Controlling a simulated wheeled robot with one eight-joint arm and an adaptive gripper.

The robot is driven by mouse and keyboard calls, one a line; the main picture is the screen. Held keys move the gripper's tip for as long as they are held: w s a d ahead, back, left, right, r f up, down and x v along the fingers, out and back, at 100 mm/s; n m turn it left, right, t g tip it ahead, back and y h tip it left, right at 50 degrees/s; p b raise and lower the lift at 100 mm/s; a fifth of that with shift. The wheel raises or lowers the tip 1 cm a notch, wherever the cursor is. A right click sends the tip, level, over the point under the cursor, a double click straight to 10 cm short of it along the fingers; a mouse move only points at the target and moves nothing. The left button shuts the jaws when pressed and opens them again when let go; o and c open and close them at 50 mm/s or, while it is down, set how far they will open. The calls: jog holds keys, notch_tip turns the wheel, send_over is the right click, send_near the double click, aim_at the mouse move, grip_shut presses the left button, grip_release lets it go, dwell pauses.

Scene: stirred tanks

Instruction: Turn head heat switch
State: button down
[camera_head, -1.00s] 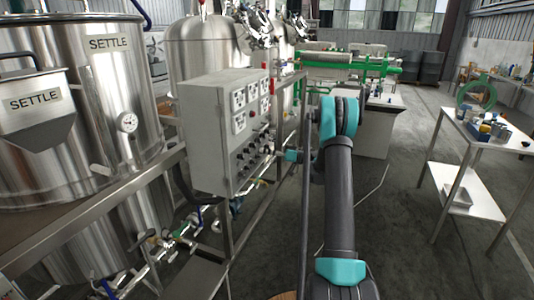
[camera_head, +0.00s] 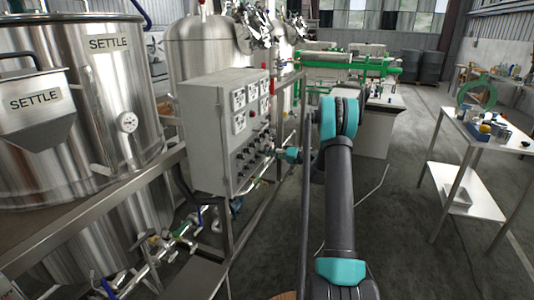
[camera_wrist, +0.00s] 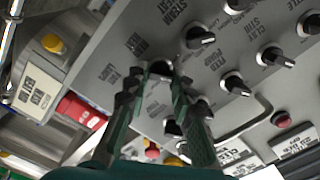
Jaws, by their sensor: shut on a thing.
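A grey control box (camera_head: 214,125) shows left of my arm in the head view, with a column of small dark knobs on its right face. In the wrist view its panel (camera_wrist: 105,45) fills most of the picture, tilted, with several black switch knobs. The head heat switch (camera_wrist: 160,68) is the dark knob at my fingertips; the label up-left of it seems to read HEAD HEAT. My gripper (camera_wrist: 160,76) is shut on this switch, one finger on each side. The fingers hide most of the knob, so its pointer angle is unclear.
A red button (camera_wrist: 282,118) sits lower right. A white table (camera_head: 468,165) is at right, with open floor between.

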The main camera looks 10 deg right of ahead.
jog(key=shift+d+m, duration=0.1)
jog(key=shift+m, duration=1)
jog(key=c, duration=1.3)
grip_release()
jog(key=v, duration=1.2)
